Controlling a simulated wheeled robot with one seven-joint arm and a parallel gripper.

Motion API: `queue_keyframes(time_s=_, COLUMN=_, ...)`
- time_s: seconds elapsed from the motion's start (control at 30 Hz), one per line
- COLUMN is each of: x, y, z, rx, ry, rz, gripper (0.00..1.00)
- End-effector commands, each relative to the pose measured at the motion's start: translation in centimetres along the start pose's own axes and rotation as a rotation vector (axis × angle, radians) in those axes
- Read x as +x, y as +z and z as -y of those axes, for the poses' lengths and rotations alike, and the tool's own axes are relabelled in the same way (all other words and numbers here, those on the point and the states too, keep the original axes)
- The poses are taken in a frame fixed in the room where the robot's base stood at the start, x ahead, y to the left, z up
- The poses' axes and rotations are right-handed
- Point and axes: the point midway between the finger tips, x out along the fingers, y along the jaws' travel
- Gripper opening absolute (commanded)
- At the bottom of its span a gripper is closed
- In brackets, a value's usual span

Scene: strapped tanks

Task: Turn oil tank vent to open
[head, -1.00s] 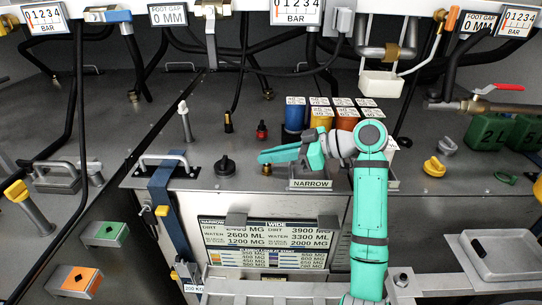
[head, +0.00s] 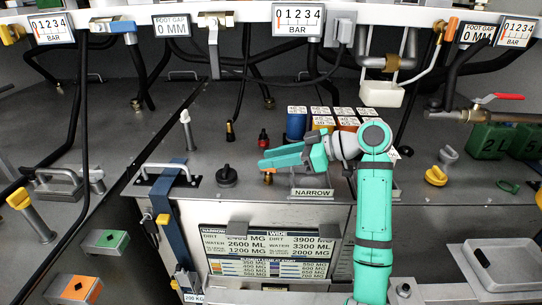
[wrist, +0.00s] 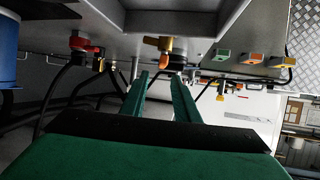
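No readable label marks the oil tank vent, so I cannot tell which fitting it is. A small brass fitting (head: 268,179) stands on the grey tank top just below my gripper (head: 262,164) in the head view. A brass valve-like fitting (wrist: 165,44) also shows in the wrist view, beyond the fingertips. A red fitting (head: 263,137) and a black one with a brass base (head: 230,131) stand farther back. A black round knob (head: 226,176) sits left of my gripper. My gripper points left; in the wrist view its two green fingers (wrist: 160,78) are apart with nothing between them.
Blue, yellow and orange containers (head: 297,122) stand behind my gripper. A blue strap (head: 163,205) with a metal handle crosses the tank at left. A NARROW sign (head: 312,193) sits just right of the brass fitting. Black hoses hang at the back.

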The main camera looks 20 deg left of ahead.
Motion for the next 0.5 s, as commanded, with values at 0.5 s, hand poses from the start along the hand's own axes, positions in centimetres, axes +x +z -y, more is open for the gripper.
queue_keyframes(time_s=0.5, x=-4.5, y=-6.5, z=6.8, rx=-0.005, ry=0.002, rz=0.0, gripper=0.28)
